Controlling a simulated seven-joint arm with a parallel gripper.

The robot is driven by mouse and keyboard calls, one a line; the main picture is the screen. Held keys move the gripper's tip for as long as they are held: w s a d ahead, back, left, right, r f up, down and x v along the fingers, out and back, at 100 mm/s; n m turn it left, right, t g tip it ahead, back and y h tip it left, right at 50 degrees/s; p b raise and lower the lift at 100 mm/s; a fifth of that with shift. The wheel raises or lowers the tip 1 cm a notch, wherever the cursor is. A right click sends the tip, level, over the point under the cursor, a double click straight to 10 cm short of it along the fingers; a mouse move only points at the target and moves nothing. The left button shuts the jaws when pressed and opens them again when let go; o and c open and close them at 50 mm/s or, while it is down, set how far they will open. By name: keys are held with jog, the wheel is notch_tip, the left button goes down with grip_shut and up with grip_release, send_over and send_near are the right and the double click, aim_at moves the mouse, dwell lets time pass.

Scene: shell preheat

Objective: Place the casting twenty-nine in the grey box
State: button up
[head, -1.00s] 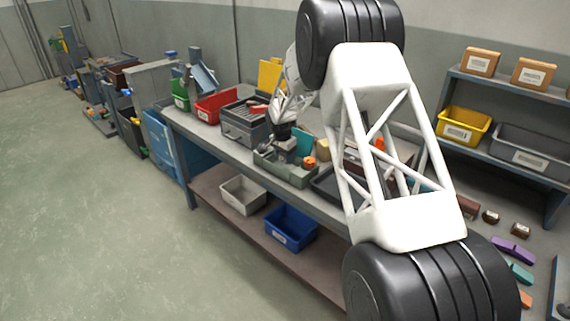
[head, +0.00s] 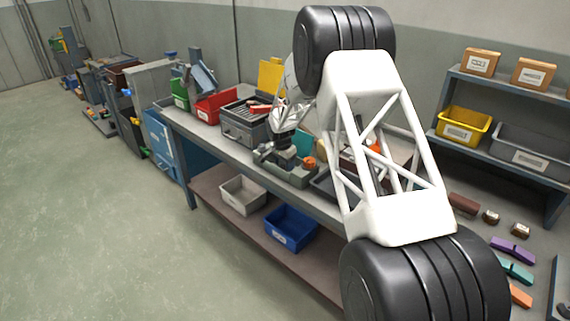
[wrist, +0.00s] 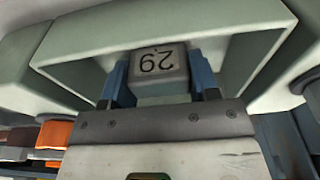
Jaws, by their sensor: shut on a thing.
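The casting twenty-nine is a grey block (wrist: 157,62) marked "29", shown upside down in the wrist view. My gripper (wrist: 160,78) is shut on it, with a blue finger at each side. A pale grey-green walled fixture (wrist: 240,45) frames the block. I cannot tell whether the block touches it. In the head view my gripper (head: 285,153) is low over this fixture (head: 292,178) on the bench, and the block is not clear there. A light grey box (head: 243,196) on the lower shelf and a darker grey box (head: 528,158) on the right rack are apart from my gripper.
An orange piece (head: 309,162) is just right of my gripper. A dark grey slotted unit (head: 243,131) and a red bin (head: 214,107) stand to the left. A blue box (head: 291,228) is on the lower shelf and a yellow bin (head: 463,128) on the rack.

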jog(key=shift+f, duration=0.1)
jog(key=o, duration=1)
jog(key=r, duration=0.4)
jog(key=s+a+r, duration=0.1)
jog(key=r, duration=0.7)
jog(key=shift+s+a+r, duration=0.1)
jog(key=shift+s+a, duration=0.05)
